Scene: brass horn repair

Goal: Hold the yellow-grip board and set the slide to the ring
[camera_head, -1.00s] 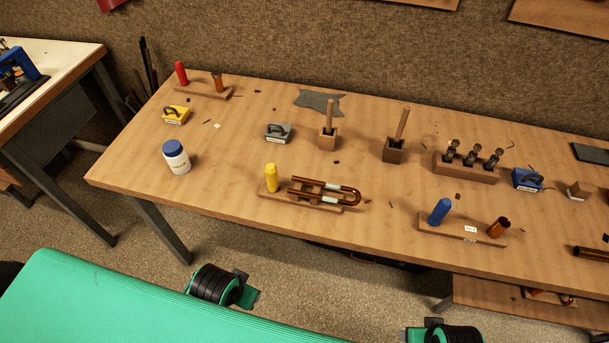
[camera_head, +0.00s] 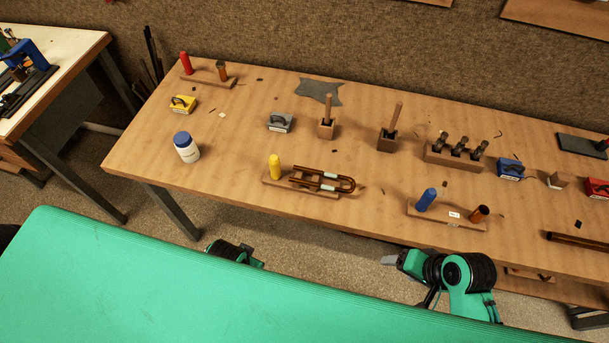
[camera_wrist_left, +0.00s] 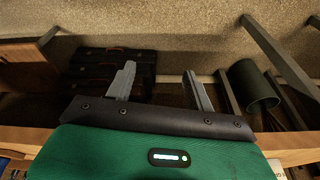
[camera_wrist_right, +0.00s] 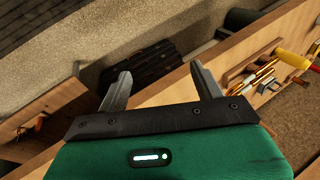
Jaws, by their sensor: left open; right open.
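The yellow-grip board (camera_head: 272,181) lies near the front edge of the bench, with its upright yellow grip (camera_head: 275,167) at the left end. The copper U-shaped slide (camera_head: 325,179) lies on the board with its bend to the right and pale bands on its tubes. I cannot make out a ring mark at this size. My right gripper (camera_head: 388,260) is open and empty in front of the bench, below the blue-grip board. In the right wrist view the yellow grip (camera_wrist_right: 294,59) shows at the right. My left gripper (camera_wrist_left: 158,85) is open and empty in the left wrist view, away from the board.
A white jar with a blue lid (camera_head: 187,148) stands left of the board. The blue-grip board (camera_head: 447,215) is to the right. Behind are a grey block (camera_head: 281,122) and wooden holders (camera_head: 327,128). The bench's front edge lies between my right gripper and the objects.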

